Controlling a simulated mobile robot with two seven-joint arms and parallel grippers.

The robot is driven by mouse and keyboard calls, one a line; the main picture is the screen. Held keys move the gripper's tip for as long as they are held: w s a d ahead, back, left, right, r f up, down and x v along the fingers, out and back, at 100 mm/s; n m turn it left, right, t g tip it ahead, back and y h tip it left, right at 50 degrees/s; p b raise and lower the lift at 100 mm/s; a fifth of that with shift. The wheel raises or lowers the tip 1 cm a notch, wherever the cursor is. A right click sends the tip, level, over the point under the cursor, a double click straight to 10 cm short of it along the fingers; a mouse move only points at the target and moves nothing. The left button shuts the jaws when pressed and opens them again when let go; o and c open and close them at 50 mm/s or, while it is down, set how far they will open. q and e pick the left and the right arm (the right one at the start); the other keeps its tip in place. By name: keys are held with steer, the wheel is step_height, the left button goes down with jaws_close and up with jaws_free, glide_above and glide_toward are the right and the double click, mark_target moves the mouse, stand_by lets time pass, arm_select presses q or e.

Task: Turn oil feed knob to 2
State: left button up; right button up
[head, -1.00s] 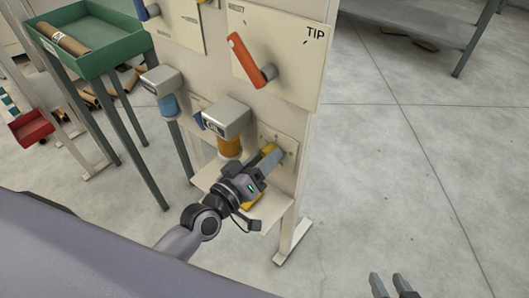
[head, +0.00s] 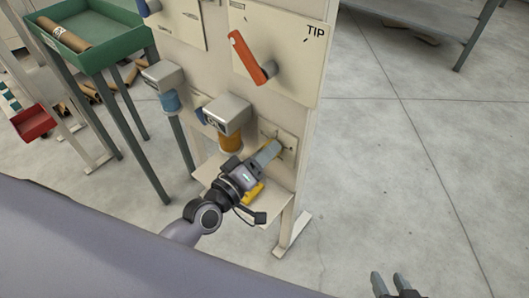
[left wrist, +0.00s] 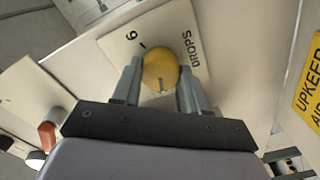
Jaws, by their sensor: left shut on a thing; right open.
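The yellow oil feed knob (left wrist: 160,68) sits on a cream plate (left wrist: 200,38) in the left wrist view. The plate carries the word DROPS and a digit that reads as 6 or 9. A short dark line shows on the knob's lower face. My left gripper (left wrist: 158,84) is shut on the knob, one finger on each side. In the head view my left gripper (head: 270,152) reaches the plate (head: 285,138) low on the panel, and its fingers mostly hide the knob. My right gripper (head: 390,284) is open and empty at the bottom edge, away from the panel.
An orange lever (head: 247,58) on a plate marked TIP is above the knob. A grey box with an amber cup (head: 230,141) is just left of my left gripper. A green tray (head: 90,40) stands at the left.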

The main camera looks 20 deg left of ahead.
arm_select(q)
steer(key=o, duration=1.1)
steer(key=shift+c, duration=0.2)
arm_select(e)
steer(key=shift+a, duration=0.15)
arm_select(q)
steer(key=v, duration=0.7)
steer(key=shift+p, duration=0.35)
arm_select(e)
steer(key=shift+s+d+f, duration=0.1)
steer(key=shift+s+d, duration=0.05)
steer(key=shift+d, duration=0.2)
steer(key=shift+s, duration=0.1)
arm_select(q)
steer(key=shift+s, duration=0.1)
